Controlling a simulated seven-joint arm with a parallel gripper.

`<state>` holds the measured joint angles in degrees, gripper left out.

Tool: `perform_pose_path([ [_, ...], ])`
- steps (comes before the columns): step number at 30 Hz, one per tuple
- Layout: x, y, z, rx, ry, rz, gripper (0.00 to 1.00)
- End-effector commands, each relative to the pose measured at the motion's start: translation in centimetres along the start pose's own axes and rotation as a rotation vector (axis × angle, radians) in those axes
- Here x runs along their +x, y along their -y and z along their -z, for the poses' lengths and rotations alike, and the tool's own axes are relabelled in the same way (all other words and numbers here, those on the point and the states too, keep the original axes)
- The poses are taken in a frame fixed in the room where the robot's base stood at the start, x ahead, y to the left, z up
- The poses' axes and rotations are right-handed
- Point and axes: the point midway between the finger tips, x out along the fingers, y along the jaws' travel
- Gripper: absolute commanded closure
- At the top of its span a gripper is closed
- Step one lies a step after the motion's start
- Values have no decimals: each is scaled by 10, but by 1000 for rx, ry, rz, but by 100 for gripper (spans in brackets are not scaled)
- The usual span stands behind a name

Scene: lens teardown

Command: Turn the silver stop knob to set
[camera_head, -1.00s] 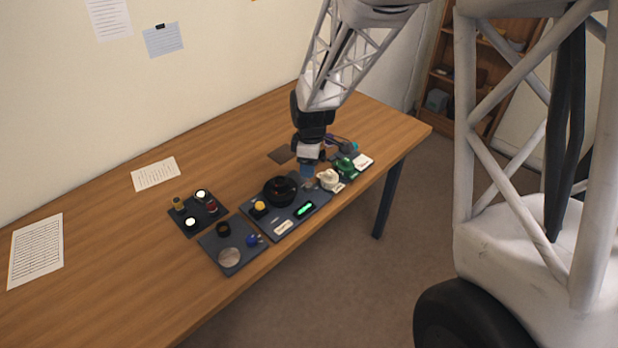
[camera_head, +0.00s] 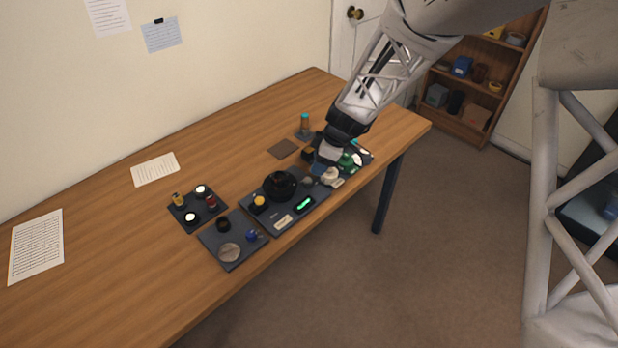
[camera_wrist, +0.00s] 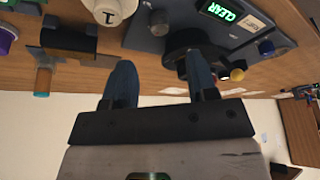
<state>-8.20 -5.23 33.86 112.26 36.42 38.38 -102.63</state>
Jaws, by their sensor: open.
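A small grey-silver knob (camera_head: 308,181), which I take to be the stop knob, sits near the right end of the middle dark board (camera_head: 318,197). In the wrist view the silver knob (camera_wrist: 158,22) stands at that board's left end, beside a white knob marked 1 (camera_wrist: 109,10). Its setting cannot be read. My gripper (camera_head: 319,170) is over the right part of the boards, close to the silver knob and the cream knob (camera_head: 330,175). In the wrist view my gripper (camera_wrist: 161,78) has its two blue fingers apart, with nothing between them.
The middle board also carries a black round mount (camera_head: 281,185), a yellow knob (camera_head: 259,202) and a lit green display (camera_wrist: 222,10) reading CLEAR. A green part (camera_head: 348,162) stands right of my gripper. A teal-topped item (camera_head: 305,121) stands behind. The table's left is largely clear.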

Motion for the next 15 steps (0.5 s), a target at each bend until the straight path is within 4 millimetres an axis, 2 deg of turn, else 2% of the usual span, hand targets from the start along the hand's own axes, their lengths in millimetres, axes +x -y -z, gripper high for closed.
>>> perform_pose_path([
  [9,1,0,0,0,1,0,47],
  [15,11,0,0,0,1,0,47],
])
